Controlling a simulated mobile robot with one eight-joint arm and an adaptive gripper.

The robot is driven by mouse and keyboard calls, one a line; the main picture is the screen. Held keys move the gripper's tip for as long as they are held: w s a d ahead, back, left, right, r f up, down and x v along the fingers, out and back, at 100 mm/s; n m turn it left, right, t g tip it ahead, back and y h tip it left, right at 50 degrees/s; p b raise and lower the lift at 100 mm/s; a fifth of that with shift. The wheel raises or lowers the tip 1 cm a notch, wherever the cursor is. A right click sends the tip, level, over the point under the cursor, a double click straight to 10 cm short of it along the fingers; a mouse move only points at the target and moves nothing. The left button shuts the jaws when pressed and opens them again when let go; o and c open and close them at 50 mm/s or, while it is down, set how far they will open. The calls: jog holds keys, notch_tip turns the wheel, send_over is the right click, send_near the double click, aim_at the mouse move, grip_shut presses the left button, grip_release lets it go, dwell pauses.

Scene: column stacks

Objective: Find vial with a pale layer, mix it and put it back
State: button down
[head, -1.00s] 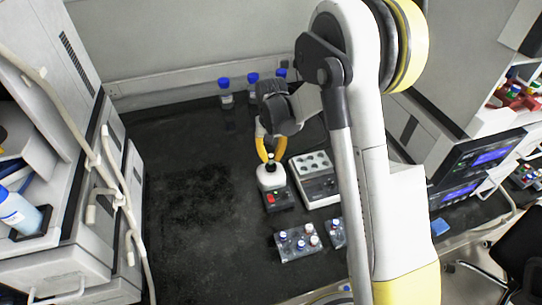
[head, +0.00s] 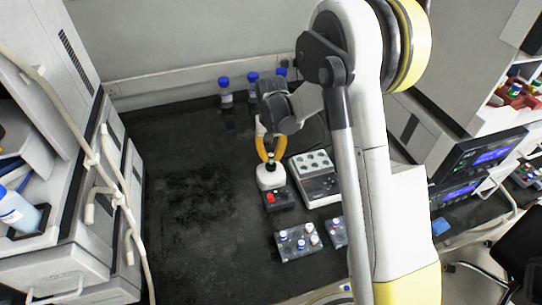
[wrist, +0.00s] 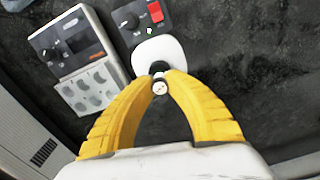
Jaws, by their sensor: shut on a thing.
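My gripper (head: 269,158) has yellow fingers shut on a small vial (wrist: 160,87), whose pale round top shows between the fingertips in the wrist view. The fingers hide most of the vial, so its layers cannot be seen. The vial is over the dark cup of a vortex mixer (head: 270,177), which has a white rounded head and a black base with a red switch. It also shows in the wrist view (wrist: 157,54). I cannot tell whether the vial touches the cup. A clear rack (head: 287,253) with several capped vials stands in front of the mixer.
A second rack (head: 338,233) is partly hidden by my arm. A grey-white block device with round wells (head: 313,163) stands right of the mixer. Several blue-capped bottles (head: 225,90) line the back. The dark bench is clear at left; lab machines flank it.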

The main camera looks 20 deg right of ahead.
aim_at(271, 155)
jog(key=shift+f+b, duration=0.6)
jog(key=shift+b, duration=0.05)
dwell(0.9)
jog(key=shift+f+b, duration=0.3)
jog(key=shift+f, duration=0.3)
dwell(0.8)
dwell(1.6)
jog(key=shift+r+p, duration=1.55)
jog(key=shift+r, duration=1.5)
